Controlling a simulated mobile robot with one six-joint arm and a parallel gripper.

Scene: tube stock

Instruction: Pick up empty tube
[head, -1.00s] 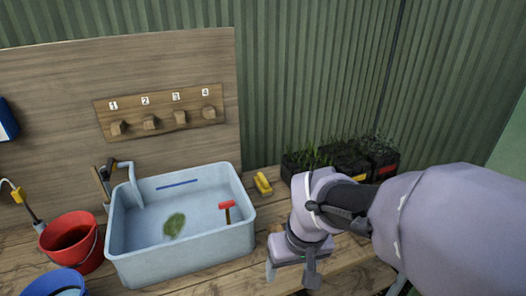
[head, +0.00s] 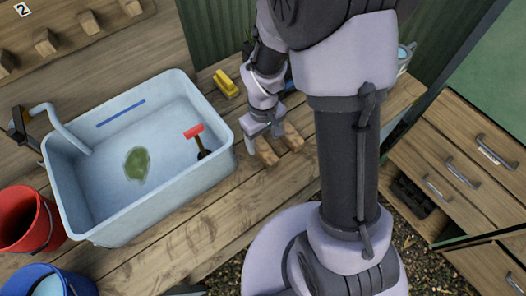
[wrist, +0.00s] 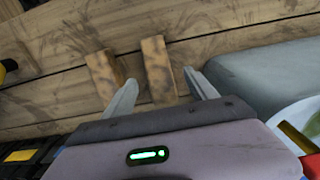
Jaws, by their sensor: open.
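I cannot make out a tube for certain in either view. My gripper (head: 263,138) hangs over the wooden bench, just right of the pale blue basin. In the wrist view my gripper (wrist: 160,78) is open, its two fingers spread and nothing seen held between them. Two small wooden blocks (head: 266,152) lie on the bench by the fingers. In the wrist view one block (wrist: 158,65) shows between the fingers, the other (wrist: 103,75) towards the left finger. I cannot tell whether the fingers touch them.
The pale blue basin (head: 75,195) holds a green patch (head: 137,165) and a red-headed tool (head: 197,138). A yellow object (head: 226,84) lies behind it. Red (head: 25,217) and blue (head: 50,283) buckets stand left. Drawers (head: 455,165) are at right. Bare bench (head: 205,210) lies in front.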

